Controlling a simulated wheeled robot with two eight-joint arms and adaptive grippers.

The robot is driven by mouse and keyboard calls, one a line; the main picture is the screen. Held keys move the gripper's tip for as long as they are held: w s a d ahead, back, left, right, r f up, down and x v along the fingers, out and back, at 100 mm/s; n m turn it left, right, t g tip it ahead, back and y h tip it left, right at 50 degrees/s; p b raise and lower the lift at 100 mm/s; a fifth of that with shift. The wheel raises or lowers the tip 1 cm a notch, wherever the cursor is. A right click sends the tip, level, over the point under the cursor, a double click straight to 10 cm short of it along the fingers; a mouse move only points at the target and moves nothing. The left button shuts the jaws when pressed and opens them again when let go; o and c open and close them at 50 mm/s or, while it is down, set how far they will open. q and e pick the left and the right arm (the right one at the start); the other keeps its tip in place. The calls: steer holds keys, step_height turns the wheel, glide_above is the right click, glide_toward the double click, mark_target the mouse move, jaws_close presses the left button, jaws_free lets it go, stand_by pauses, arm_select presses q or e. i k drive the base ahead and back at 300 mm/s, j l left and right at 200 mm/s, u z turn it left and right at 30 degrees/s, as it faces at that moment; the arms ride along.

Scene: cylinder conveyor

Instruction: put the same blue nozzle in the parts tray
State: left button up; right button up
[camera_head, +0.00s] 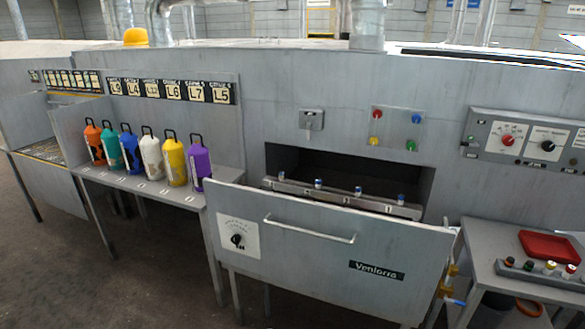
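A red tray (550,246), which looks like the parts tray, lies on the grey side table at the right and appears empty. Several small blue-topped pieces, one of them a blue-and-white piece (318,184), stand in a row on a metal rail (343,197) in the dark opening of the machine. A small blue piece (457,302) also sticks out beside brass fittings at the right edge of the front panel. I cannot tell which of these is the blue nozzle of the task. Neither of my grippers is in view.
A rack (537,276) with several small coloured pieces stands in front of the red tray. A large panel (330,255) with a handle slopes out below the opening. Several coloured cylinders, such as a purple one (200,168), stand on a shelf (150,186) at left.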

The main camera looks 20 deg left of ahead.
mark_target(539, 249)
steer(key=i+j+z, duration=0.1)
steer(key=j+z, duration=0.8)
steer(key=l, duration=0.1)
